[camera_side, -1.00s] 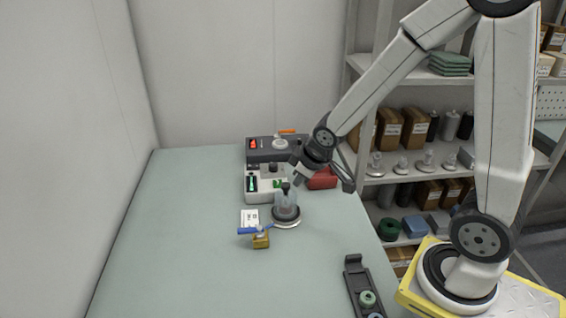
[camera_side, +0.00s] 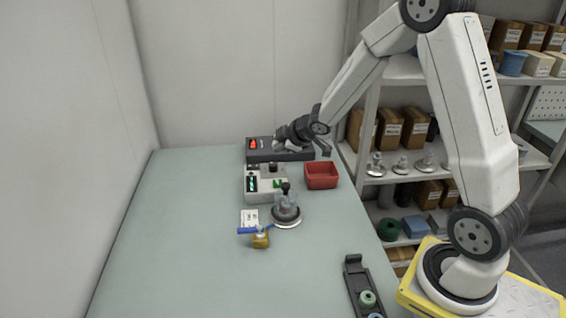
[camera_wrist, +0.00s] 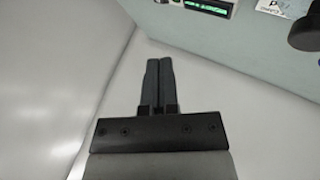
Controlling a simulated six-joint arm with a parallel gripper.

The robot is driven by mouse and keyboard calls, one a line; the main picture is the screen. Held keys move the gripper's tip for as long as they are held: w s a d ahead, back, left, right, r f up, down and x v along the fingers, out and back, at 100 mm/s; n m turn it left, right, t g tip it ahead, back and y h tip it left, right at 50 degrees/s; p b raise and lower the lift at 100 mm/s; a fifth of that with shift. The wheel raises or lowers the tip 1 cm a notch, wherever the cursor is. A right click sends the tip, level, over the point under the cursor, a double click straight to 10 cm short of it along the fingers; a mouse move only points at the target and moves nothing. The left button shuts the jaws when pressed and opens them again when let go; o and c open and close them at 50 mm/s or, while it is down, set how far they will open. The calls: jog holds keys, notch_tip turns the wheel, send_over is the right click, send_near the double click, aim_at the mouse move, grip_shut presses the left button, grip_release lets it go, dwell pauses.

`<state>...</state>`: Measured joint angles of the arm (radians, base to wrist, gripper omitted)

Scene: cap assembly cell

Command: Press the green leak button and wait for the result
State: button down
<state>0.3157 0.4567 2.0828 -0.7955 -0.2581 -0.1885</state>
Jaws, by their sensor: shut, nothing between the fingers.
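A white tester box (camera_side: 262,196) stands toward the back of the table, with a lit green display (camera_side: 251,184) on its left and a small green part (camera_side: 278,183) on its right, which looks like the green button. The display also shows at the top edge of the wrist view (camera_wrist: 208,6). My gripper (camera_side: 278,147) is behind the tester, over the dark unit, and appears clear of the green part. In the wrist view my two fingers (camera_wrist: 159,66) are together with nothing between them. The green button cannot be made out there.
A dark unit (camera_side: 262,155) with a red display stands behind the tester. A red bin (camera_side: 321,176) is to its right. A clear domed fixture (camera_side: 286,206) and a blue-handled brass valve (camera_side: 260,240) stand in front. A dark rack (camera_side: 359,284) is front right. The table's left side is clear.

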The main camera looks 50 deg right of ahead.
aim_at(275, 180)
jog(key=shift+f, duration=0.1)
jog(key=shift+f, duration=4.3)
jog(key=shift+f, duration=0.9)
jog(key=shift+r, duration=0.9)
jog(key=shift+r, duration=0.15)
dwell(0.3)
jog(key=shift+r, duration=2.35)
